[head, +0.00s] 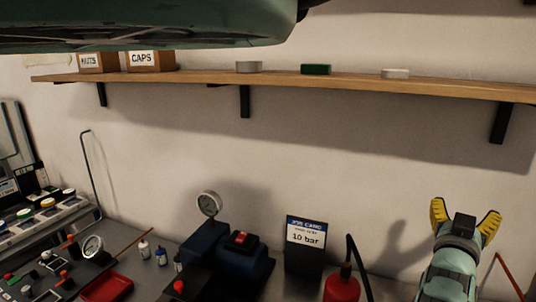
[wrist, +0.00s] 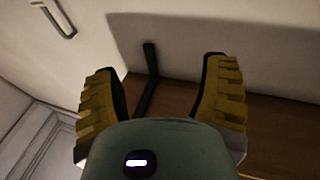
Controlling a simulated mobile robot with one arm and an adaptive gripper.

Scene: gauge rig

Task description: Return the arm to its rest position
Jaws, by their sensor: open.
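My gripper (head: 466,216) is at the lower right of the head view, pointing up, with its two yellow fingers spread apart. Nothing is between them. It is below the wooden shelf and in front of the wall, apart from both. In the wrist view my gripper (wrist: 161,85) also shows open and empty, with the wall, a dark shelf bracket (wrist: 149,80) and the shelf's brown underside (wrist: 180,105) beyond the fingers.
The wooden shelf (head: 300,83) holds boxes marked NUTS (head: 97,63) and CAPS (head: 150,61) and small round parts. Below are a gauge (head: 209,204) on a blue rig (head: 237,262), a job card (head: 305,240) reading 10 bar, a red bottle (head: 341,287) and a red tray (head: 107,288).

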